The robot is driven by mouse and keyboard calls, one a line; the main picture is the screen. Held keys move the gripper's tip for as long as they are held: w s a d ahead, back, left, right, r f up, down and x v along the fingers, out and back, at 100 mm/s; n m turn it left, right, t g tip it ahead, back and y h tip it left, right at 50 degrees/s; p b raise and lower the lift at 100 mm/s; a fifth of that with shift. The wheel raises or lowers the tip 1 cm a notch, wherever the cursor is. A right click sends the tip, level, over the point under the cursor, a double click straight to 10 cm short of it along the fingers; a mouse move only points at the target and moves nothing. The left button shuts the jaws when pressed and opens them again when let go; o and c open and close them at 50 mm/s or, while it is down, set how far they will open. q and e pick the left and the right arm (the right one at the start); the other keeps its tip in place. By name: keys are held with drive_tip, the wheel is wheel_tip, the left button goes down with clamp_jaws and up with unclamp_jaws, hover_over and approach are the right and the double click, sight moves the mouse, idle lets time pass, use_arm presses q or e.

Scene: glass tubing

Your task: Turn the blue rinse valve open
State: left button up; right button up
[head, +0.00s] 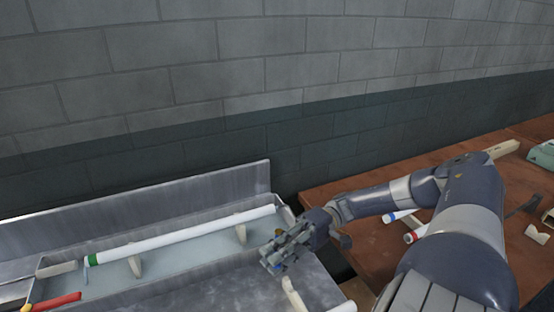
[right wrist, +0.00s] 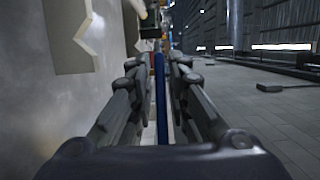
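My right gripper (head: 272,262) is at the right end of the grey metal trough (head: 225,187), with its fingers pointing left in the head view. A small bit of blue shows at its fingers there, mostly hidden by them. In the right wrist view a narrow blue bar, which looks like the blue valve handle (right wrist: 160,95), stands between the two fingers of the gripper (right wrist: 160,75). The fingers lie on both sides of it, with narrow gaps showing, so they look partly open around it. The valve body is hidden. My left gripper is not in view.
A long white tube (head: 190,234) with a green end rests on cream supports (head: 241,234) in the trough. A red-handled item (head: 58,301) lies at lower left. On the brown table (head: 375,245) at right are red- and blue-ended tubes (head: 413,236). A block wall stands behind.

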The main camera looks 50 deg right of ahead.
drive_tip(key=d, duration=0.4)
drive_tip(key=s+d, duration=0.1)
drive_tip(key=d, duration=0.3)
drive_tip(key=s+d, duration=0.1)
drive_tip(key=d, duration=0.3)
drive_tip(key=shift+a, duration=0.1)
